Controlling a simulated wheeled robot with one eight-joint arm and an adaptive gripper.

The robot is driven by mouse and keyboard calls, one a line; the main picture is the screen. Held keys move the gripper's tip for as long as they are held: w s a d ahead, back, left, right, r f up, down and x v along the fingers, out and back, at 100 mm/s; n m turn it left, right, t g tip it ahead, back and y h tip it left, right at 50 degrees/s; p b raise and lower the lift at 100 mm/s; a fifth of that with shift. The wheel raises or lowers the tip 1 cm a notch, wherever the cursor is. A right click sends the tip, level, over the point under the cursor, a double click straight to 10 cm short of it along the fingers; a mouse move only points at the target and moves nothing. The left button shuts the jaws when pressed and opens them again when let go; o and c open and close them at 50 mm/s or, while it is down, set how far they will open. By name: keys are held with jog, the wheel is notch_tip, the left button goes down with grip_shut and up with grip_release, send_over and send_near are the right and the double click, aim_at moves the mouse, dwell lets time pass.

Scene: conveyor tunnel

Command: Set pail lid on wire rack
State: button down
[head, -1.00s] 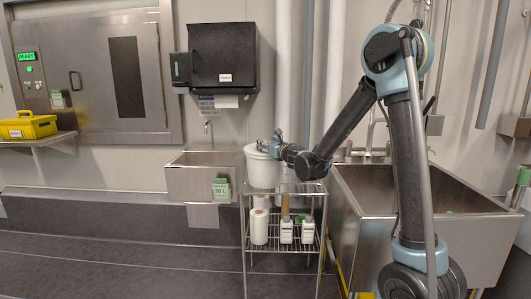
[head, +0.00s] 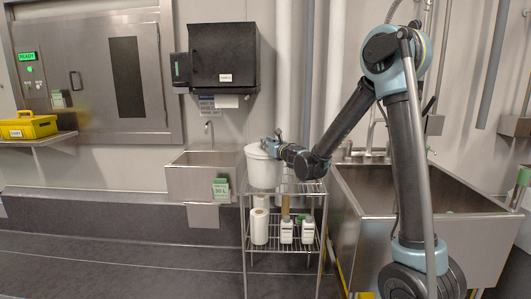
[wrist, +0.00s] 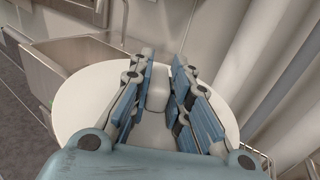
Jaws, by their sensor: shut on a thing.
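The white pail (head: 262,172) stands upright on the top shelf of the wire rack (head: 308,188). The pail lid lies across the pail's mouth, seen edge-on and hard to separate from it in the head view. In the wrist view the lid (wrist: 85,88) is a wide white disc below my fingers, with a raised white handle (wrist: 158,92) in its middle. My gripper (head: 271,143) reaches in from the right above the pail. In the wrist view my gripper (wrist: 160,65) has its fingers on both sides of the handle, shut on it.
Bottles (head: 287,231) and a paper roll (head: 259,226) stand on the rack's lower shelf. A small hand sink (head: 198,180) is left of the rack, a large steel sink (head: 425,222) right. A towel dispenser (head: 225,58) hangs above. The top shelf's right part is bare.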

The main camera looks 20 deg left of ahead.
jog(key=shift+r, duration=0.15)
jog(key=shift+r, duration=1.35)
jog(key=shift+f, duration=0.1)
jog(key=shift+f, duration=1.4)
jog(key=shift+w, duration=0.1)
